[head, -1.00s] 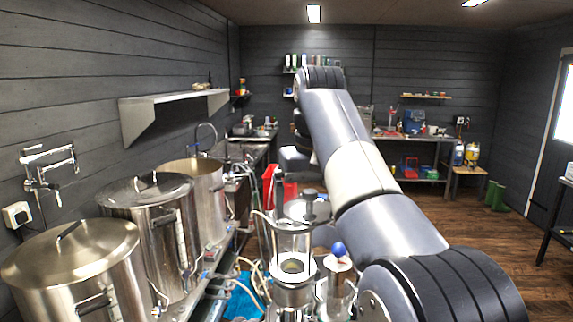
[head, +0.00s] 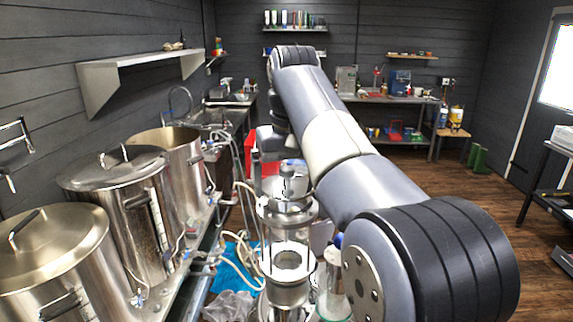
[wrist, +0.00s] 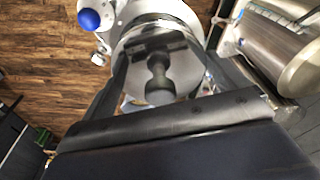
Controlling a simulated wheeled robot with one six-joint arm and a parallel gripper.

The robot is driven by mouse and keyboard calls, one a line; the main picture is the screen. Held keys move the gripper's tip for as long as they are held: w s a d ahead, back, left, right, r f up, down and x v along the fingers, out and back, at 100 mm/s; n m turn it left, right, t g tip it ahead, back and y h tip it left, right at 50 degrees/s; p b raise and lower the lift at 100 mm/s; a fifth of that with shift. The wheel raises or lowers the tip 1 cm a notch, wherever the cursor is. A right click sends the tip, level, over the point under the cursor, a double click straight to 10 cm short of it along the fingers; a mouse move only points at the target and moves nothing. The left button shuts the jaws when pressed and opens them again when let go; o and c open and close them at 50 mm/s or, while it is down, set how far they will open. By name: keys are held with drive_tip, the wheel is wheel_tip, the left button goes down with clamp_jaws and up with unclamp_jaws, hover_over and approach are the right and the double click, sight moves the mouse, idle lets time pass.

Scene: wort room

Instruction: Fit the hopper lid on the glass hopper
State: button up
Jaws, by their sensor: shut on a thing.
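The glass hopper (head: 271,238) stands upright in front of me in the head view, a clear cylinder with a metal ring at its base. The hopper lid (wrist: 187,70), a round grey metal disc with a dark knob (wrist: 160,88), fills the top middle of the wrist view. My gripper (wrist: 160,72) is shut on the lid, with a dark finger on each side of the knob. In the head view the lid (head: 287,210) shows at the top of the glass. I cannot tell whether it is seated or just above the rim.
A blue ball knob (wrist: 89,19) on a neighbouring fitting stands close beside the hopper. Steel kettles (head: 112,200) with hoses line the left side. A blue cloth (head: 240,268) lies left of the hopper.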

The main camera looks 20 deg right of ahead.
drive_tip(key=shift+f, duration=0.8)
drive_tip(key=shift+s+f, duration=0.15)
drive_tip(key=shift+f, duration=0.1)
idle(0.9)
drive_tip(key=shift+r, duration=0.4)
drive_tip(key=shift+r, duration=0.4)
drive_tip(key=shift+f+b, duration=0.35)
drive_tip(key=shift+f, duration=0.2)
idle(1.2)
drive_tip(key=shift+r+p, duration=0.3)
drive_tip(key=shift+r, duration=0.2)
drive_tip(key=shift+r, duration=0.1)
drive_tip(key=shift+f+b, duration=0.45)
drive_tip(key=shift+f, duration=0.35)
idle(0.5)
drive_tip(key=o, duration=0.7)
